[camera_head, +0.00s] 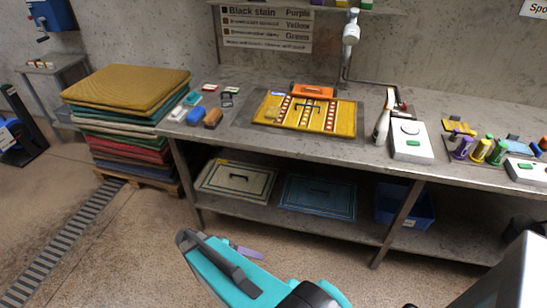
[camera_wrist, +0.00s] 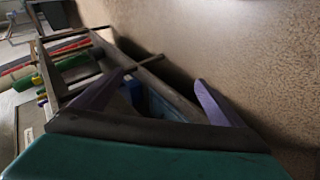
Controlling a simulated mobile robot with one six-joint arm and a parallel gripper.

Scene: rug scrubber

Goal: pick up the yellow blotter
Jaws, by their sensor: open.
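The yellow blotter (camera_head: 481,150) appears to be the upright yellow item at the right of the workbench, between a purple one (camera_head: 462,148) and a green one (camera_head: 497,152). My gripper (camera_head: 245,251) is low in front of the bench, well left of the yellow item and apart from it. In the wrist view, my gripper's (camera_wrist: 152,92) two purple fingers are spread with nothing between them. I cannot make out the yellow blotter in the wrist view.
The workbench (camera_head: 370,151) carries a patterned yellow rug (camera_head: 343,118), a spray bottle (camera_head: 382,122) and a white device (camera_head: 410,148). A stack of folded rugs (camera_head: 124,90) stands left. A blue bin (camera_head: 414,210) is on the lower shelf. The floor in front is clear.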

